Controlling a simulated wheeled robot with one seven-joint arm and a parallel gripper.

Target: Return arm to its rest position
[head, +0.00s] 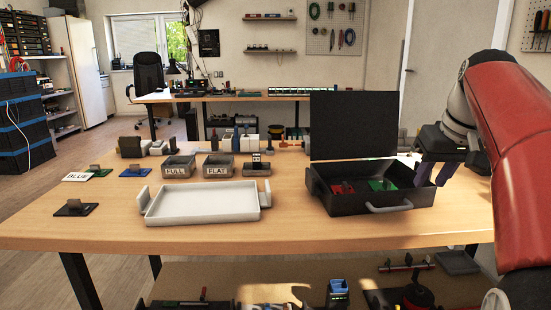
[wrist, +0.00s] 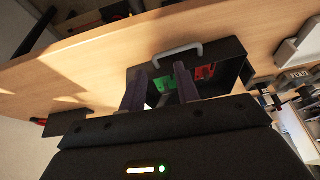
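My gripper (head: 433,179) hangs at the right end of the black case, its fingers pointing down. In the wrist view its two fingers (wrist: 160,70) are apart with nothing between them. My red arm comes in from the right edge of the head view. The open black case (head: 340,200) stands on the wooden table with its lid up and a grey handle in front. A red item (head: 342,188) and a green item (head: 382,185) lie inside it. The case handle (wrist: 178,53) also shows in the wrist view.
A white tray (head: 201,216) lies left of the case. Behind it stand grey bins marked FULL (head: 176,172) and FLAT (head: 218,172). Small mats with blocks lie on the left. The table (head: 300,235) front is clear. A lower shelf holds tools.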

